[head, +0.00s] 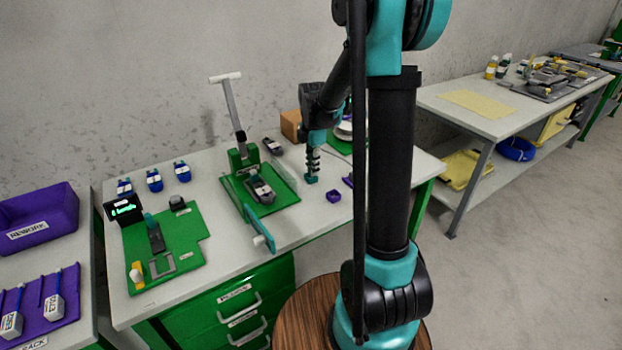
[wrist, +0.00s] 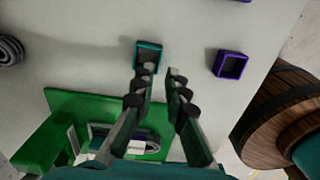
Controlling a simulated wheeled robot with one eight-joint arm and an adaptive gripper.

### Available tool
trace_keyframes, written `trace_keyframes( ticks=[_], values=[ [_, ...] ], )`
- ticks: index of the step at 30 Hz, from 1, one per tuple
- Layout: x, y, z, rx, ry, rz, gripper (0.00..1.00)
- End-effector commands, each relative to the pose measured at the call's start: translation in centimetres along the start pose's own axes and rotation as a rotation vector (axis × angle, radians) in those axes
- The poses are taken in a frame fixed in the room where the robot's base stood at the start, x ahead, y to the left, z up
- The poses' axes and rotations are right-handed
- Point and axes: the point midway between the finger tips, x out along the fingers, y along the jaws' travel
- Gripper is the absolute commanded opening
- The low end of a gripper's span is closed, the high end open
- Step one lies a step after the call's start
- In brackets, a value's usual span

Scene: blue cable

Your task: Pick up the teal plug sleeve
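The teal plug sleeve (wrist: 150,45) is a small square open-topped piece on the grey bench top in the wrist view. It also shows in the head view (head: 311,180), right below my gripper (head: 312,172). In the wrist view my gripper (wrist: 159,72) is open, with a clear gap between its fingers. The left fingertip overlaps the lower part of the teal sleeve in the picture, and the right fingertip lies to the right of it. Nothing is held. I cannot tell whether the fingers touch the sleeve.
A purple sleeve (wrist: 230,65) stands to the right of the teal one; it shows in the head view (head: 333,196) too. A green fixture board (wrist: 75,97) with a lever press lies close to the left.

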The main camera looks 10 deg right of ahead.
Motion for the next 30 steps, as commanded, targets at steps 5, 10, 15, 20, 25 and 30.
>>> trace_keyframes(
  ticks=[5, 10, 15, 20, 25, 30],
  values=[
    [2.6, 0.3, 0.5, 0.001, 0.000, 0.000, 0.13],
    [4.0, 0.2, 0.5, 0.001, 0.000, 0.000, 0.13],
    [4.1, 0.2, 0.5, 0.000, 0.000, 0.000, 0.13],
    [4.1, 0.2, 0.5, 0.000, 0.000, 0.000, 0.02],
    [4.1, 0.2, 0.5, 0.000, 0.000, 0.000, 0.00],
    [4.1, 0.2, 0.5, 0.000, 0.000, 0.000, 0.00]
  ],
)
